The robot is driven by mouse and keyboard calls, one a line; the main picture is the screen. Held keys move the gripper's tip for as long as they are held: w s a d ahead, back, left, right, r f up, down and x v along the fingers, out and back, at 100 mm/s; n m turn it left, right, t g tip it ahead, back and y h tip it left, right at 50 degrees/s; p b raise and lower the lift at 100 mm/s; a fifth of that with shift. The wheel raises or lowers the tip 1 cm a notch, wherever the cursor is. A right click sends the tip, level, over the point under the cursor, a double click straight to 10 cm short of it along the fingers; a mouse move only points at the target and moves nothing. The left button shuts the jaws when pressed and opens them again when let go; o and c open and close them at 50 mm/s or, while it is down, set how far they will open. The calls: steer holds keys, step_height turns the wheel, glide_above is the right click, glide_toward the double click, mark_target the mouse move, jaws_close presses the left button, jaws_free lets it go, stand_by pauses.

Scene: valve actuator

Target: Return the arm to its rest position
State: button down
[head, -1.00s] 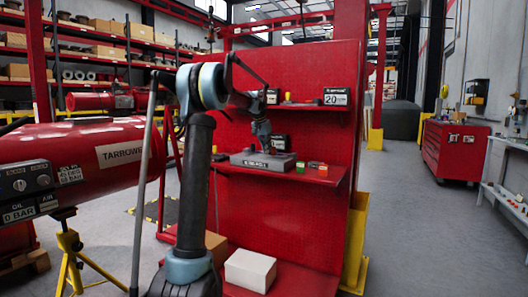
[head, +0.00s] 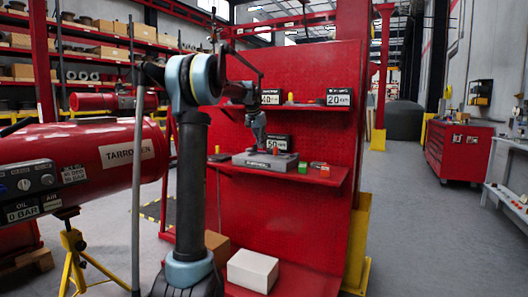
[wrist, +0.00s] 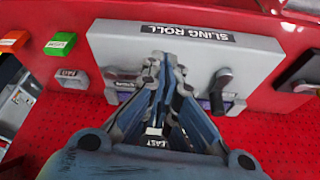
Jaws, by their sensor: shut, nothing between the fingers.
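My arm stands upright at the left of the head view, its forearm reaching right toward the red workstation panel (head: 305,90). My gripper (head: 258,140) hangs just above the grey box (head: 262,163) on the red shelf (head: 315,174). In the wrist view my gripper (wrist: 162,62) points at the grey box labelled "SLING ROLL" (wrist: 110,40), its fingers together with nothing between them. The fingers cover the middle of the box. A dark lever (wrist: 219,85) shows beside them on the box. I cannot tell whether the fingertips touch the box.
A green block (head: 303,167) and an orange block (head: 318,165) sit right of the box. Weight signs stand on the shelves. A white carton (head: 252,270) sits below. A red tank (head: 85,165) is at the left.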

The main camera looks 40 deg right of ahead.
steer(key=shift+v, duration=2.8)
steer(key=shift+w, duration=0.1)
steer(key=s+a+f+n+y, duration=0.1)
steer(key=s+a+f+n, duration=0.2)
steer(key=a, duration=0.8)
steer(key=s+a+f+n+t, duration=0.15)
steer(key=a+f, duration=0.25)
steer(key=a, duration=0.7)
steer(key=s+a+f+n+y, duration=0.1)
steer(key=s+a+f+n, duration=0.25)
steer(key=a, duration=0.75)
steer(key=s+a+f+n+y, duration=0.1)
steer(key=s+a+f+n, duration=0.2)
steer(key=s+a+f, duration=0.6)
steer(key=s+a+f+n+y, duration=0.1)
steer(key=s+a+f+n, duration=0.3)
steer(key=s+a+f, duration=0.6)
step_height(320, 180, down, 6)
steer(key=s, duration=0.2)
steer(key=shift+s+a, duration=0.3)
steer(key=shift+s, duration=0.1)
steer(key=shift+g, duration=0.25)
